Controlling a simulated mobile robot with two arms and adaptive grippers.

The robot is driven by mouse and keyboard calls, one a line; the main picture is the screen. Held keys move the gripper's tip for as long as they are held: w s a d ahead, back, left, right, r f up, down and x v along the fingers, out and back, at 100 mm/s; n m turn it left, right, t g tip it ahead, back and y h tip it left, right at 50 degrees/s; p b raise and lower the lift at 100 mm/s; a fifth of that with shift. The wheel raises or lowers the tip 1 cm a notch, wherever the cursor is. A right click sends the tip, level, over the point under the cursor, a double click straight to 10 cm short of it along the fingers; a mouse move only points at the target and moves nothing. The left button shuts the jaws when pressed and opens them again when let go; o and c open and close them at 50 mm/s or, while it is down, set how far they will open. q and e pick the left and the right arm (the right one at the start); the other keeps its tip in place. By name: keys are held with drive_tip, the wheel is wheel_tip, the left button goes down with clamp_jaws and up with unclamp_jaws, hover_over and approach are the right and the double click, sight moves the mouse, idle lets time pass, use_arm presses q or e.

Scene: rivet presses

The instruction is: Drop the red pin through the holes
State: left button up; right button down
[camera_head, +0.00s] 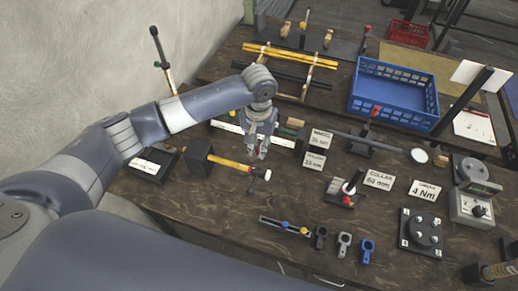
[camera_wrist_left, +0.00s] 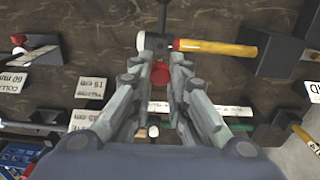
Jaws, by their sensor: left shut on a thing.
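My left gripper (camera_head: 258,152) hangs above the middle-left of the wooden table. It is shut on a small red piece, likely the red pin (camera_wrist_left: 160,73), which shows end-on between its fingertips in the left wrist view. The rest of the pin is hidden by the fingers. In the head view only a trace of red shows at the fingertips. I cannot tell which holes the task means; a white strip (camera_wrist_left: 200,108) lies behind the fingers in the wrist view. My right gripper is not in view.
A hammer with a yellow handle (camera_head: 228,162) lies near the gripper, its dark block (camera_head: 197,157) to the left. A blue crate (camera_head: 395,112) stands at the back right. Several labelled stands and small clamps fill the right and front. Bare table shows at the front left.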

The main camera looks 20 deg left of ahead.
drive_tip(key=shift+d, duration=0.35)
use_arm(q)
drive_tip(key=shift+f, duration=0.4)
drive_tip(key=shift+s+f+b, duration=0.1)
drive_tip(key=shift+f+b, duration=0.6)
drive_tip(key=shift+f, duration=0.85)
drive_tip(key=shift+f+b, duration=0.3)
drive_tip(key=shift+f, duration=0.65)
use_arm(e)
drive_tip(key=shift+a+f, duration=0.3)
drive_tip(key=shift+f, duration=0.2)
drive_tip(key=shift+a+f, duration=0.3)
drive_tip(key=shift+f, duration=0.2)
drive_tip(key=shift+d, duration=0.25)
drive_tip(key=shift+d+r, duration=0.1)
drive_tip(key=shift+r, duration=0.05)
use_arm(q)
drive_tip(key=shift+p, duration=0.55)
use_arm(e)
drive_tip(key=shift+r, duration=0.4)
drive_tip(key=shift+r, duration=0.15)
